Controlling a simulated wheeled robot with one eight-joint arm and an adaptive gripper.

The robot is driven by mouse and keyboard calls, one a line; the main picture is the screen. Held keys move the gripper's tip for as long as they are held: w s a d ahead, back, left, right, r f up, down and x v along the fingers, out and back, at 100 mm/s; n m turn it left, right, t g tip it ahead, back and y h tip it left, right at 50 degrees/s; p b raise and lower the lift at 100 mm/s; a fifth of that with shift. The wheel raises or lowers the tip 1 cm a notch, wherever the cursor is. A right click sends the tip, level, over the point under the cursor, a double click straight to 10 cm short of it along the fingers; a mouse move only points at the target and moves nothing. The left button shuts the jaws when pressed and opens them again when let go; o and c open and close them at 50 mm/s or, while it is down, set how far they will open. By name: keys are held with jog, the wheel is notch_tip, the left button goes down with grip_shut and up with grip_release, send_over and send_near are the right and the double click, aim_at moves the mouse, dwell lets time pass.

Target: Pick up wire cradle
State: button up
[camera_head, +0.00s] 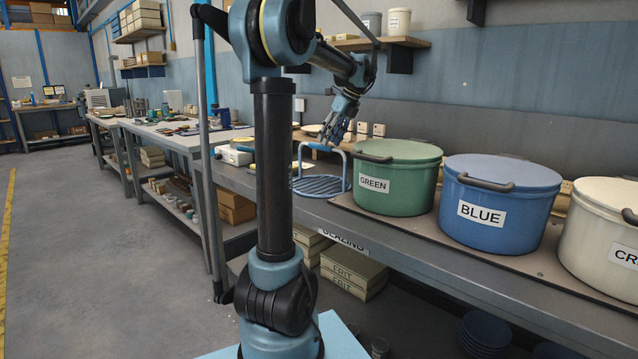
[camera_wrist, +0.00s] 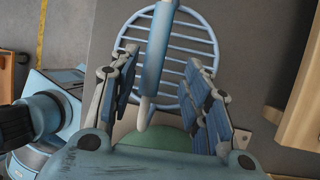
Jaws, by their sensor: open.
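The wire cradle (camera_head: 321,187) is a light blue oval wire grid with a tall arched handle. It stands on the bench, left of the green pot (camera_head: 397,190). My gripper (camera_head: 331,138) is open just above the handle, its fingers pointing down. In the wrist view, the handle (camera_wrist: 157,48) runs lengthwise between the two open finger sets of my gripper (camera_wrist: 160,62), with the cradle's grid (camera_wrist: 212,38) below. Gaps show on both sides of the handle, so the fingers are not shut on it. Whether a finger touches it cannot be told.
The green pot stands close beside the cradle, with a blue pot (camera_head: 500,212) and a cream pot (camera_head: 606,235) further right. Small items stand along the wall behind. The bench's front edge is close to the cradle.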

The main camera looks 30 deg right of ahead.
aim_at(322, 146)
jog(key=f, duration=0.1)
jog(key=w+a+f, duration=0.2)
jog(key=f, duration=0.1)
jog(key=shift+a, duration=0.2)
jog(key=shift+w+f, duration=0.1)
jog(key=shift+f, duration=0.05)
jog(key=shift+f, duration=0.25)
dwell(0.5)
grip_shut()
